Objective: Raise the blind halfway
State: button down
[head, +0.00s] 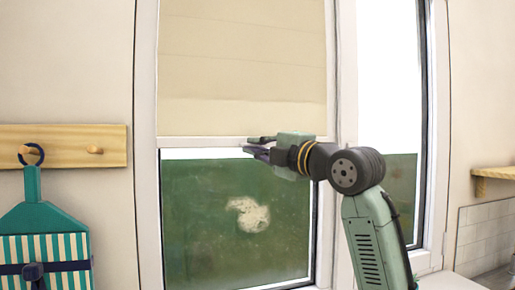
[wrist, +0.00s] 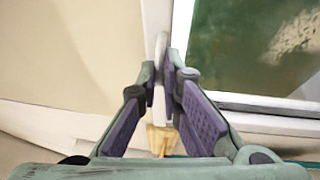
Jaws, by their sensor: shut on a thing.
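The beige blind (head: 242,65) covers about the upper half of the left window, down to its white bottom rail (head: 195,142). My gripper (head: 254,146) is at the rail, right of its middle, reaching in from the right. In the wrist view, the purple-padded fingers (wrist: 161,78) are shut on the white rail (wrist: 160,48), one on each side. The blind (wrist: 75,60) lies to the left there. The stretch of rail behind my gripper is hidden in the head view.
Below the rail is bare glass with green outside (head: 240,215). A second window pane (head: 388,70) stands to the right. A wooden peg rail (head: 70,137) with a hanging teal striped item (head: 45,215) is on the left wall. A wooden shelf (head: 495,173) is at right.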

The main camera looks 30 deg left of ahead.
jog(key=c, duration=1.8)
grip_release()
jog(key=v, duration=1.2)
